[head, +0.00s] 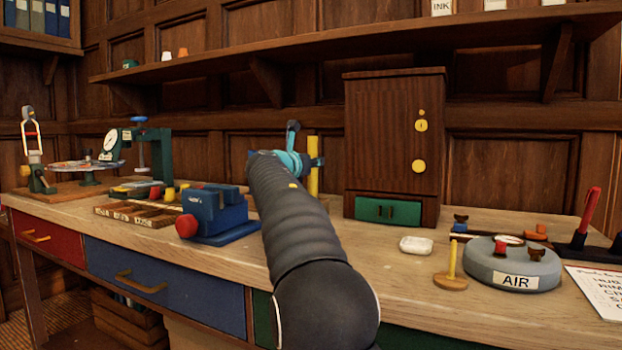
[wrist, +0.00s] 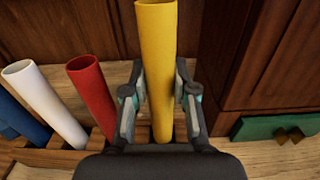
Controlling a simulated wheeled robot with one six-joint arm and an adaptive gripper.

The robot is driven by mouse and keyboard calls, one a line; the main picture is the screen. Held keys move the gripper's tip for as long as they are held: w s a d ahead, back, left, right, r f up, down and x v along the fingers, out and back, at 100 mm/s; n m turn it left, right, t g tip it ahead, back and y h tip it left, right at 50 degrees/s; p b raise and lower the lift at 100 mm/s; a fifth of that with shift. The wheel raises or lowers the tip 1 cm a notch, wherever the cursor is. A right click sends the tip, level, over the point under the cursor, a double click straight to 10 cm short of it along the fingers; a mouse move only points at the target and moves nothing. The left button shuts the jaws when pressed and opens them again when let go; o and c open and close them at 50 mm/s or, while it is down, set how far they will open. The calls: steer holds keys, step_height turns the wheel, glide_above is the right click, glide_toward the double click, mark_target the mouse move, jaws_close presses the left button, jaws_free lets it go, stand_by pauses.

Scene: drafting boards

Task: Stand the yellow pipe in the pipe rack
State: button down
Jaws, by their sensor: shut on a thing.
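My gripper (wrist: 160,95) is shut on the yellow pipe (wrist: 156,45), one finger on each side of it. The pipe stands about upright, and its open top points up. In the head view the yellow pipe (head: 313,168) shows just beyond my gripper (head: 300,163). The brown wooden pipe rack (wrist: 50,158) is at lower left in the wrist view. It holds a red pipe (wrist: 92,95), a white pipe (wrist: 45,103) and a blue pipe (wrist: 18,120). The yellow pipe's lower end is close to the rack's right part; I cannot tell whether it is seated. My arm hides the rack in the head view.
A tall wooden cabinet (head: 393,130) with a green drawer (head: 388,211) stands close to the right of the pipe. A blue vise (head: 212,212) is to the left of my arm. A white dish (head: 416,245) and a grey round base marked AIR (head: 512,266) are to the right.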

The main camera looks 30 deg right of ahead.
mark_target(312, 176)
step_height(312, 176, down, 4)
steer(key=shift+f+b, duration=0.1)
steer(key=shift+b, duration=0.9)
steer(key=c, duration=0.9)
jaws_free()
steer(key=b+v, duration=0.1)
steer(key=v, duration=1.1)
